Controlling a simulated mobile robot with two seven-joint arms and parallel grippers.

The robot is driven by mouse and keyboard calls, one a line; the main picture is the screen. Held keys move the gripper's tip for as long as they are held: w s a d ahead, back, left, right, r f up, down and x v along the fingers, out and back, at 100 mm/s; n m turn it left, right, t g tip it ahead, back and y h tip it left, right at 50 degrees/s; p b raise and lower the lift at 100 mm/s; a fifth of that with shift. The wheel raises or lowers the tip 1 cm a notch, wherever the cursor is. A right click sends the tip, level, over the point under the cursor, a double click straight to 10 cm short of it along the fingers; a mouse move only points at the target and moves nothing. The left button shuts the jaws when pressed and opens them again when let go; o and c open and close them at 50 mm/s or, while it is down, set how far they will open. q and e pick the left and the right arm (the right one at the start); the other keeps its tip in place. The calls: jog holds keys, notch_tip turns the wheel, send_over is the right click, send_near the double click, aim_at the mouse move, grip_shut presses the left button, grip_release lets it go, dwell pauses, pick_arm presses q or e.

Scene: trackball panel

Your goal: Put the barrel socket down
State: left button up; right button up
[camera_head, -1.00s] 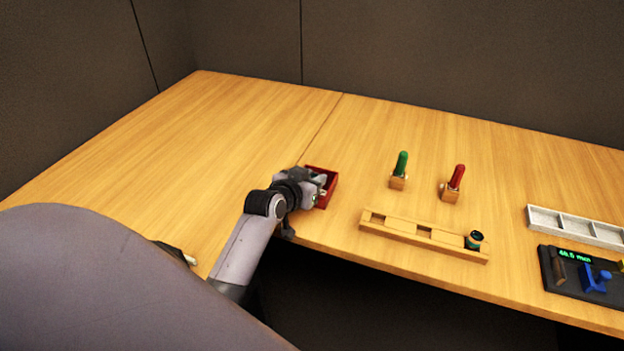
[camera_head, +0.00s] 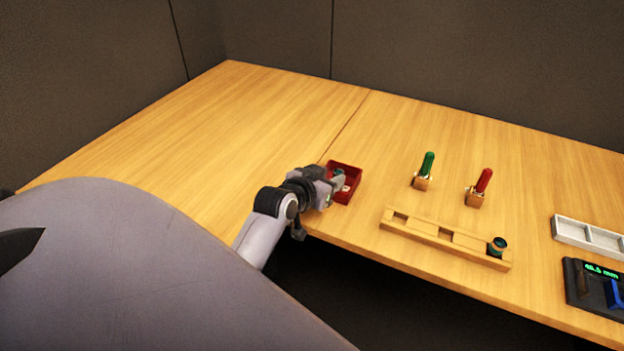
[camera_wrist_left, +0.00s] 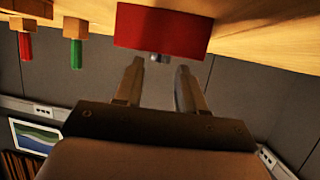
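A red open tray (camera_head: 354,198) stands near the table's front edge, right by my left gripper (camera_head: 339,181). In the left wrist view the fingers (camera_wrist_left: 159,66) are spread apart, with the red tray wall (camera_wrist_left: 163,27) just ahead. A small grey metallic piece (camera_wrist_left: 158,57) shows at the tray's edge between the fingertips, with a gap on each side. In the head view small greenish and pale pieces show inside the tray, partly hidden by the gripper. I cannot tell which is the barrel socket. My right gripper is not in view.
A wooden rack (camera_head: 466,245) with square openings holds a dark, teal-ringed cylinder (camera_head: 498,246) at its right end. Green (camera_head: 427,165) and red (camera_head: 482,181) handled tools stand in wooden blocks behind it. A white compartment tray (camera_head: 580,231) and a black gauge (camera_head: 590,284) are at right. The table's left is clear.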

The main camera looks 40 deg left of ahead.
pick_arm(q)
jog(key=v, duration=0.7)
jog(key=shift+s+r, duration=0.15)
jog(key=shift+s, duration=0.25)
jog(key=shift+m+g+h, duration=0.7)
jog(key=shift+m, duration=0.2)
jog(key=s+d+f, duration=0.1)
jog(key=d+f, duration=0.1)
jog(key=f, duration=0.1)
jog(key=s+d+f, duration=0.3)
jog(key=s+f, duration=0.1)
jog(key=f, duration=0.1)
jog(key=shift+s+d+f, duration=0.2)
jog(key=shift+d+f, duration=0.15)
jog(key=shift+d, duration=0.05)
jog(key=s+d+f+m+g+h, duration=0.1)
jog(key=s+d+f+h, duration=0.1)
jog(key=s+d+f, duration=0.5)
jog(key=s+f, duration=0.1)
jog(key=s, duration=0.2)
jog(key=shift+d+m+g, duration=0.3)
jog(key=shift+d+m, duration=0.05)
jog(key=shift+m, duration=0.05)
jog(key=shift+f, duration=0.1)
